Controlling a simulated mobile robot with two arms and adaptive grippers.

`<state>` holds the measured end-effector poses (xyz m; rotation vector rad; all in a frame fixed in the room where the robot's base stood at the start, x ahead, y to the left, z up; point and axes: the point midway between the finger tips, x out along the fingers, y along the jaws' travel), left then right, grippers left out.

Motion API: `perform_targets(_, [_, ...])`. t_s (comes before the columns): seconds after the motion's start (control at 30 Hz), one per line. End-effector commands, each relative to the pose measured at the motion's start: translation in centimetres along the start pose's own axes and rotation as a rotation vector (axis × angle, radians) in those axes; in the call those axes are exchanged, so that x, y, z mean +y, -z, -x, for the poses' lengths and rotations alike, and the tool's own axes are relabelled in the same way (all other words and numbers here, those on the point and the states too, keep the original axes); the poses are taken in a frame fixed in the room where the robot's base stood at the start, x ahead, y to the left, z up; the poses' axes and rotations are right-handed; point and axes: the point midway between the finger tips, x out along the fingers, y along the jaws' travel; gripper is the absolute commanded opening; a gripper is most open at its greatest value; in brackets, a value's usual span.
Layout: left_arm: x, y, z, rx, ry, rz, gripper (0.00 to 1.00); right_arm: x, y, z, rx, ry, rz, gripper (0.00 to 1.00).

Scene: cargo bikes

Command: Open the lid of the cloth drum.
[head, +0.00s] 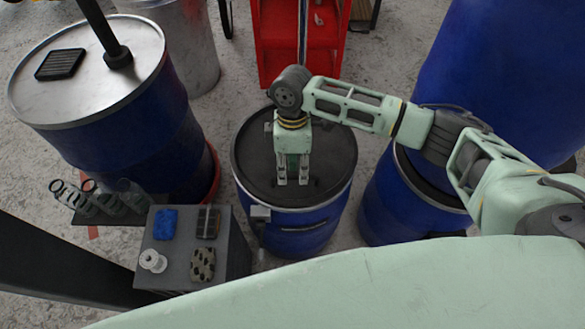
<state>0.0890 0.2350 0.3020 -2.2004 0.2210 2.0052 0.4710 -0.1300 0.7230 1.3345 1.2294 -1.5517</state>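A blue drum with a dark, flat round lid (255,165) stands in the middle of the head view; I take it to be the cloth drum. The lid lies level on the rim and looks closed. My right gripper (293,182) points down over the front half of the lid. Its two fingers are apart, with a gap between them. Whether the fingertips touch the lid or a handle on it, I cannot tell. A grey latch-like piece (261,213) sits at the drum's front left rim. My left gripper is not in view.
A grey box top (222,240) at the front left holds a blue cloth, a spool and two small blocks. A big blue drum with a metal lid (105,90) stands left. More blue drums (405,205) stand right. A red cabinet (275,60) is behind.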

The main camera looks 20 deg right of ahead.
Motion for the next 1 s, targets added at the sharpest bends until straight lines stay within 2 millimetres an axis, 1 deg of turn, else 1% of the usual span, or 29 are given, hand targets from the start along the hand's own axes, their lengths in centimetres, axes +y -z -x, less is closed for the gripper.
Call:
perform_targets(0.1, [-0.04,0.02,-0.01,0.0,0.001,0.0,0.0,0.03,0.02,-0.52,0.0,-0.001,0.0,0.27])
perform_targets(0.33, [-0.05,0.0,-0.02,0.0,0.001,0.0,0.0,0.03,0.03,-0.57,0.001,-0.002,0.0,0.27])
perform_targets(0.63, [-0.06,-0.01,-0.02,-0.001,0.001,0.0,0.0,0.03,0.04,-0.54,0.001,-0.002,0.0,0.01])
perform_targets(1.0, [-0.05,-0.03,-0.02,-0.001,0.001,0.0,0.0,0.13,0.03,-0.46,0.002,-0.005,0.0,0.0])
